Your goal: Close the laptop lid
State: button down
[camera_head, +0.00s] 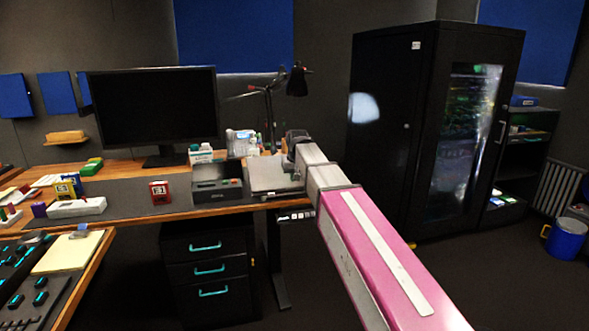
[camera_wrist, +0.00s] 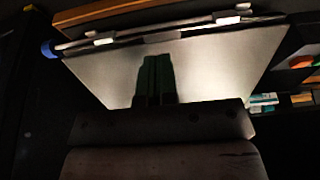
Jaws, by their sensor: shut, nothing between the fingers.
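The laptop (camera_head: 268,178) is a silver-grey slab at the right end of the desk, partly hidden by my arm. Its lid looks low and nearly flat; I cannot tell whether a gap is left beneath it. In the wrist view the laptop (camera_wrist: 215,65) is a broad pale panel, with a dark strip and two bright fittings along its upper edge in the picture. My gripper (camera_wrist: 155,60) is shut and empty, its dark fingers in front of the middle of the panel. I cannot tell whether they touch it. In the head view the fingertips are hidden.
A black and grey box (camera_head: 217,190) stands just left of the laptop. Bottles (camera_head: 241,143) and a desk lamp (camera_head: 297,82) stand behind it. A monitor (camera_head: 155,105) is farther left. A black cabinet (camera_head: 395,140) stands to the right. The wooden desk edge (camera_wrist: 125,12) crosses the top of the wrist view.

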aim_at(292, 190)
jog(key=shift+x, duration=2.4)
jog(key=shift+w+f, duration=0.2)
jog(key=shift+f, duration=1.1)
jog(key=s+v, duration=0.1)
jog(key=v, duration=1.4)
jog(key=s+d+f+m+g, duration=0.1)
jog(key=s+d+f, duration=0.5)
jog(key=f, duration=0.6)
jog(key=s+d+f+m+g, duration=0.1)
jog(key=s+d+f, duration=0.6)
jog(key=s+f, duration=0.2)
jog(key=s+d+f+m+g+h, duration=0.1)
jog(key=s+d+f, duration=0.5)
jog(key=f, duration=0.8)
jog(key=s, duration=0.2)
jog(key=shift+s+d+f+g, duration=0.3)
jog(key=shift+s+d+f, duration=0.05)
jog(key=shift+d, duration=0.05)
